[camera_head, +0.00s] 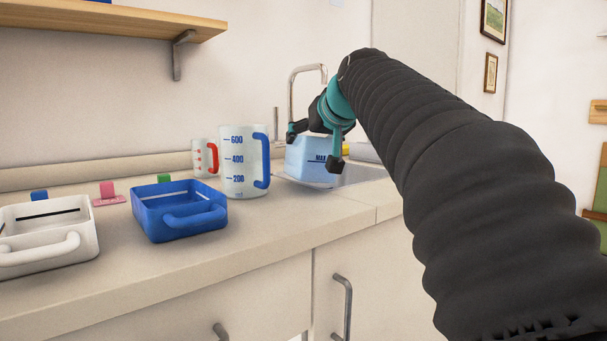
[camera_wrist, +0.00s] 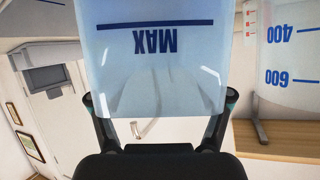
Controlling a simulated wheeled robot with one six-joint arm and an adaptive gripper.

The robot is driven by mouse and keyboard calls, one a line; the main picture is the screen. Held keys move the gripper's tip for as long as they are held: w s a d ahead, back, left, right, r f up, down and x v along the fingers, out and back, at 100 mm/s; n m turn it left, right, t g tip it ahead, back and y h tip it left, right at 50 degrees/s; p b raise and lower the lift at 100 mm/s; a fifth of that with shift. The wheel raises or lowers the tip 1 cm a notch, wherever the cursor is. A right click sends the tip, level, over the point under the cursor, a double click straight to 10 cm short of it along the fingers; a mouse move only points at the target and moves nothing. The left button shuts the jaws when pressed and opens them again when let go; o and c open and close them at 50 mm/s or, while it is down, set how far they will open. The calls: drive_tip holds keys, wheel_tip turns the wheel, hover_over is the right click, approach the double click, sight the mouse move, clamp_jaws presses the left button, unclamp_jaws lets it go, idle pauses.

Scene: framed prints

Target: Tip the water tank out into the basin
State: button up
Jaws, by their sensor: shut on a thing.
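The water tank (camera_head: 314,161) is a pale blue translucent box with a dark MAX line. In the head view it is held at the sink and looks roughly upright. My gripper (camera_head: 318,140) is above it, its fingers shut on the tank's sides. In the wrist view the tank (camera_wrist: 160,60) fills the middle between the fingertips of my gripper (camera_wrist: 160,105), with its MAX mark upside down. The basin (camera_head: 365,174) is a metal sink, partly hidden behind the tank and my arm. I cannot tell whether water is in the tank.
A jug with a blue handle (camera_head: 240,162) stands close left of the tank. A smaller red-handled jug (camera_head: 205,157) is behind it. A blue tray (camera_head: 180,210) and a white tray (camera_head: 45,235) sit on the counter at left. The tap (camera_head: 292,90) rises behind the tank.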

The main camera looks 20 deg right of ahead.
drive_tip(key=shift+w+d+r+y+p, duration=0.3)
drive_tip(key=shift+d+r+p, duration=0.1)
drive_tip(key=shift+p, duration=0.2)
drive_tip(key=p, duration=0.1)
drive_tip(key=d+m+p, duration=0.1)
drive_tip(key=d+g+y+p, duration=0.1)
drive_tip(key=shift+w+r+m, duration=0.25)
drive_tip(key=shift+w+m, duration=0.05)
drive_tip(key=shift+w, duration=0.1)
drive_tip(key=shift+w+d+f+m+g+y+p, duration=0.25)
drive_tip(key=shift+d+p, duration=0.2)
drive_tip(key=shift+p, duration=0.15)
drive_tip(key=shift+w+d+f+m+g+y+p, duration=0.2)
drive_tip(key=shift+d+m+g+y+p, duration=0.05)
drive_tip(key=shift+d+p, duration=0.25)
drive_tip(key=shift+w+d+f+y+p, duration=0.2)
drive_tip(key=shift+w+d+y+p, duration=0.1)
drive_tip(key=shift+d+y+p, duration=0.25)
drive_tip(key=shift+w+d+f+m+g+y+p, duration=0.45)
drive_tip(key=shift+d+f+m+g+y+p, duration=0.45)
drive_tip(key=shift+p, duration=1.3)
drive_tip(key=shift+w+d+r+m+y+p, duration=0.25)
drive_tip(key=shift+r+m+y+p, duration=0.3)
drive_tip(key=shift+p, duration=1.05)
drive_tip(key=shift+f, duration=0.2)
